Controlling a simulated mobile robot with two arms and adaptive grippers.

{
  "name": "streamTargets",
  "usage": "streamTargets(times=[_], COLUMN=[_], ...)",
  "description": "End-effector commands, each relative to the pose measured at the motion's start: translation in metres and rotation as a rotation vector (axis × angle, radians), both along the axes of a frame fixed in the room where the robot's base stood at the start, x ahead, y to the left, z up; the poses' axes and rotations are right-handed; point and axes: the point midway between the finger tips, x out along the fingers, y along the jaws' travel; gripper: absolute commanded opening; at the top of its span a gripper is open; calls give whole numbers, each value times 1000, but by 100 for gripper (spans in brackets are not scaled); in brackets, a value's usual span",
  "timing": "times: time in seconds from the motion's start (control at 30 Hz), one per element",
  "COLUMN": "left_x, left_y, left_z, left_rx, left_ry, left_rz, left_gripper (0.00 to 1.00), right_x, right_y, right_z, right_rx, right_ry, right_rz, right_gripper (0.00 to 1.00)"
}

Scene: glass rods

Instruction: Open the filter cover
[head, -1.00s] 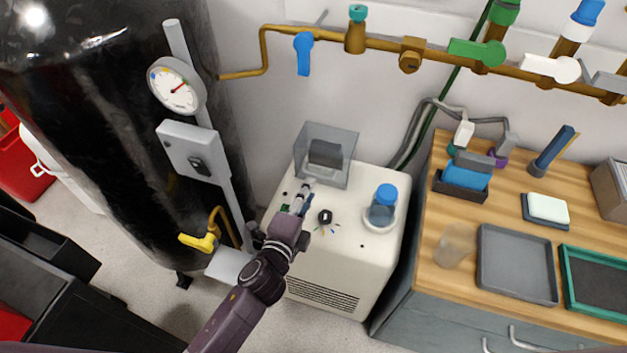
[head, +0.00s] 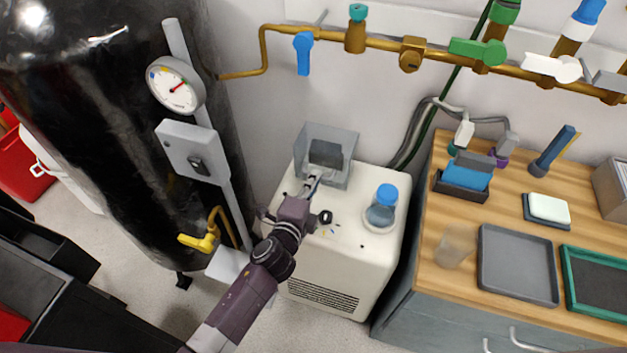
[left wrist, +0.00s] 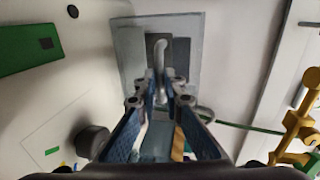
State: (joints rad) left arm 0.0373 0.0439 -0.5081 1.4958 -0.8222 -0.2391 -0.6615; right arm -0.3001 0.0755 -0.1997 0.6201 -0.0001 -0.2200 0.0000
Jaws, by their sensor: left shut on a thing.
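The filter cover (head: 344,143) is a clear grey box on the back of the white machine (head: 335,262), with a dark block (head: 325,152) showing inside it. In the left wrist view the cover is a grey panel (left wrist: 128,42) with a pale curved handle (left wrist: 159,52). My left gripper (head: 313,180) is at the front of the cover, pointing toward the wall. In the left wrist view its fingers (left wrist: 160,88) are on both sides of the handle's lower end, shut on it. The exact contact is partly hidden between the fingers. My right gripper is not in view.
A black knob (head: 325,217) and a blue-capped jar (head: 382,208) sit on the machine top, right of my gripper. A black tank (head: 110,120) with a yellow valve (head: 199,242) stands left. A wooden bench (head: 432,277) stands right. Brass pipes (head: 385,42) run along the wall.

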Motion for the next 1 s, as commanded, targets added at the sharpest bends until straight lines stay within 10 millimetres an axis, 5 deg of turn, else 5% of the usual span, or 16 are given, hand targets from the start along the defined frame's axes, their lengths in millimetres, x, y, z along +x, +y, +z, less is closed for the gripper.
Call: streamTargets(times=[0.37,0.63,1.0], left_x=[0,-1,-1], left_y=[2,27,47], left_z=[0,3,-1], left_rx=[4,11,2], left_ry=[1,-1,1], left_rz=[-9,-146,-263], left_gripper=[0,0,0], right_x=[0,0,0], right_y=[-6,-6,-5], right_z=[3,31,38], right_rx=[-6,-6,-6], right_ry=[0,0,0], right_rz=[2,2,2], right_gripper=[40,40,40])
